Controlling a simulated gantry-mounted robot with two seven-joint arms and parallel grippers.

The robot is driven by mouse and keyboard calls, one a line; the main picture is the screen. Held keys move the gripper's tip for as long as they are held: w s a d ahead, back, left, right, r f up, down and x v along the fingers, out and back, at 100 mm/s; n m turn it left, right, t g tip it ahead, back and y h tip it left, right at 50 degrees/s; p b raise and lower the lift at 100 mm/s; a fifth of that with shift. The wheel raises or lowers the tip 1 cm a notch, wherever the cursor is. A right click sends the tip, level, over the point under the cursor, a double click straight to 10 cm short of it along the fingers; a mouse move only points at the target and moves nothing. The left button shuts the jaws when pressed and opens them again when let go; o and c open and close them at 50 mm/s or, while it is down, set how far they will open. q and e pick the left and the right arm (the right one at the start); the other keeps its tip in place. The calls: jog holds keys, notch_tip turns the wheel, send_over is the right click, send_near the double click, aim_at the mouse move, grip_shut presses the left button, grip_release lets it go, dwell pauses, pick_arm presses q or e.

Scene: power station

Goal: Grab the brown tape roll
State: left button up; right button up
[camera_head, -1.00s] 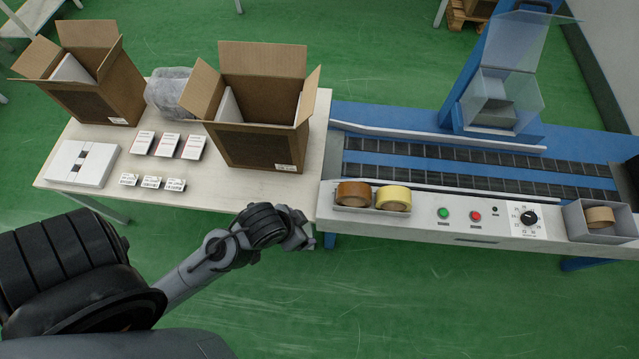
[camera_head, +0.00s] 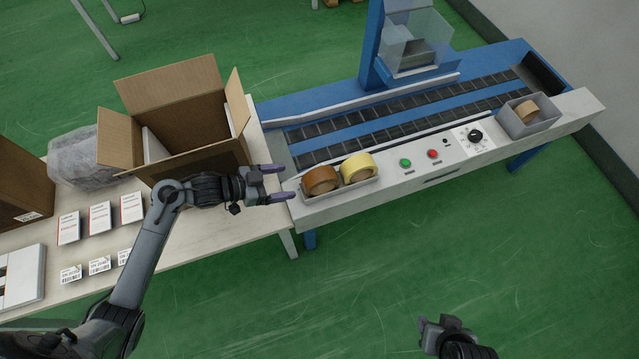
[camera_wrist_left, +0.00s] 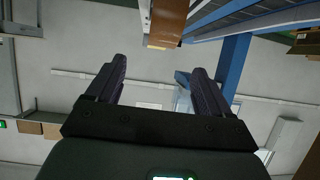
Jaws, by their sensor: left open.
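The brown tape roll (camera_head: 319,181) stands on edge in a small grey tray (camera_head: 350,188) at the left end of the machine's front ledge. A yellow tape roll (camera_head: 357,168) stands right beside it. My left gripper (camera_head: 284,182) is open and empty just left of the brown roll, its fingers pointing toward it. In the left wrist view, a brown surface (camera_wrist_left: 166,22), which looks like the roll, shows at the top beyond the spread fingers (camera_wrist_left: 155,85). My right gripper (camera_head: 432,328) is at the bottom right over the floor, its jaws unclear.
A grey bin (camera_head: 546,120) with a tan roll (camera_head: 527,111) is at the ledge's right end. Between them are a green button (camera_head: 405,163), a red button (camera_head: 433,154) and a dial (camera_head: 475,136). An open cardboard box (camera_head: 190,150) stands behind my left arm on the table.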

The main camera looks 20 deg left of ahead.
aim_at(319, 175)
pick_arm(q)
jog(key=shift+h, duration=0.3)
jog(key=b+x, duration=0.1)
jog(key=x, duration=0.3)
jog(key=b+x, duration=0.1)
jog(key=x, duration=0.1)
jog(key=shift+w+a+b, duration=0.1)
jog(key=shift+w+b, duration=0.25)
jog(key=shift+w, duration=0.15)
jog(key=b+x, duration=0.1)
jog(key=x, duration=0.2)
jog(key=shift+d, duration=0.2)
jog(key=shift+w+d, duration=0.2)
jog(key=shift+w, duration=0.05)
jog(key=shift+a, duration=0.1)
jog(key=shift+c, duration=0.3)
grip_shut()
